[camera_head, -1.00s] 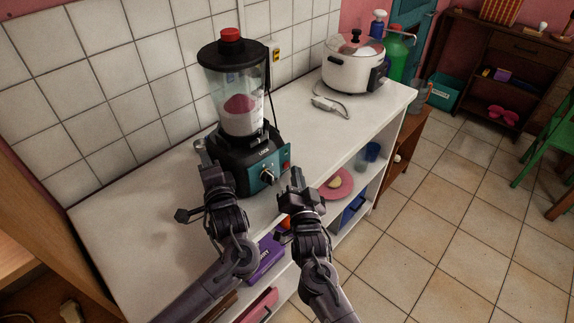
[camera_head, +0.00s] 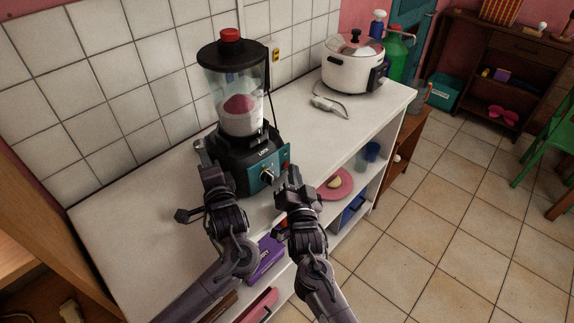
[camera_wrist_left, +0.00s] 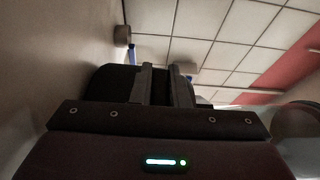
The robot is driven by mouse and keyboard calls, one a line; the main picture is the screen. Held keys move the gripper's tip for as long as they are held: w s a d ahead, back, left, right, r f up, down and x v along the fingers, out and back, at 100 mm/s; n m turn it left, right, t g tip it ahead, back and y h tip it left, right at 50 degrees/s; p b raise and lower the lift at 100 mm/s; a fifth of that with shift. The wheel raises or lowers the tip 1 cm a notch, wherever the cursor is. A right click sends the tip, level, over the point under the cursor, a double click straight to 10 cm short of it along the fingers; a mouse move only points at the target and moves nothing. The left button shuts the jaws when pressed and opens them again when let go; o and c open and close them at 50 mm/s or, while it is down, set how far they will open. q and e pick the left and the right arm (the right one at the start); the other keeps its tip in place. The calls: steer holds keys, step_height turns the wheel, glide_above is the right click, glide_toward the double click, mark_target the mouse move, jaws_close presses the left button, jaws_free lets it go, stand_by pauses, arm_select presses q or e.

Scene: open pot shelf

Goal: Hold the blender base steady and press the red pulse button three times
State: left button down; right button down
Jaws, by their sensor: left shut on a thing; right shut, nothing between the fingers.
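The blender stands upright on the white counter, with a clear jug (camera_head: 238,100), a black lid with a red cap (camera_head: 230,36), and a black base (camera_head: 232,160) with a teal front panel and silver knob. The red pulse button (camera_head: 287,165) shows at the panel's right edge. My left gripper (camera_head: 209,170) is shut on the base at its front left side. In the left wrist view, a dark part of the base (camera_wrist_left: 108,82) is beside the fingers. My right gripper (camera_head: 292,176) is shut and empty just in front of the red button; I cannot tell whether it touches.
A white cooker (camera_head: 353,68) and a grey plug with cord (camera_head: 326,104) are further back on the counter (camera_head: 125,215). A pink plate (camera_head: 338,184) and a purple box (camera_head: 266,258) are on the open shelves below. The counter's left part is clear.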

steer(key=shift+w+a+r, duration=0.1)
steer(key=shift+a+r, duration=0.15)
steer(key=shift+r, duration=0.15)
stand_by(0.4)
steer(key=shift+d+f, duration=0.1)
steer(key=shift+d, duration=0.05)
stand_by(0.4)
steer(key=shift+s+d+f, duration=0.15)
steer(key=shift+s+d, duration=0.2)
steer(key=shift+s+d+f, duration=0.15)
steer(key=shift+s+d, duration=1.25)
steer(key=shift+d, duration=0.25)
steer(key=shift+s+d+f, duration=0.1)
stand_by(1.1)
steer(key=s+d, duration=0.3)
steer(key=shift+d, duration=0.15)
